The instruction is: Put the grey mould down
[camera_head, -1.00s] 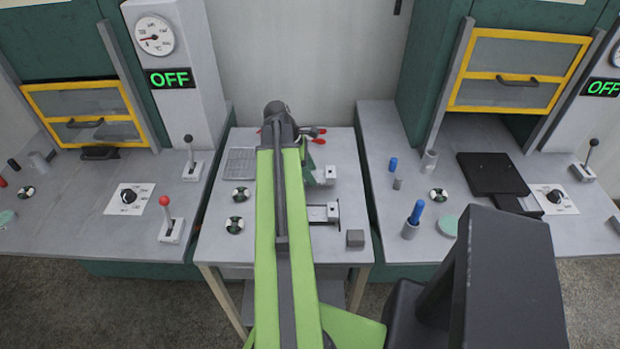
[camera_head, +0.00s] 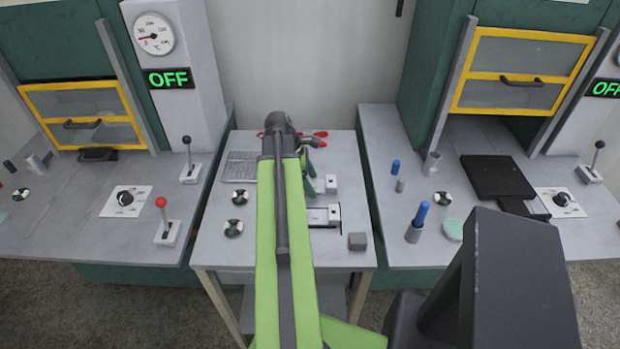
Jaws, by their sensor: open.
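My green arm reaches over the middle table (camera_head: 220,258). My gripper (camera_head: 311,141) is at its far end, near the table's back edge. It is small, dark and partly hidden behind the wrist; it is open, and I see nothing held in it. A small plain grey block (camera_head: 358,241) sits at the table's front right, well apart from the gripper. Two light grey fixtures, one farther back (camera_head: 331,183) and one nearer (camera_head: 330,213), stand right of my arm. I cannot tell for sure which grey piece is the mould.
A grey grid plate (camera_head: 240,166) and black-and-white round markers lie left of my arm. Red-tipped items (camera_head: 320,133) lie by the gripper. Side benches carry a red-knobbed lever (camera_head: 161,203), blue-topped pegs (camera_head: 421,213) and a black plate (camera_head: 496,176). Both ovens' yellow-framed doors are down or partly raised.

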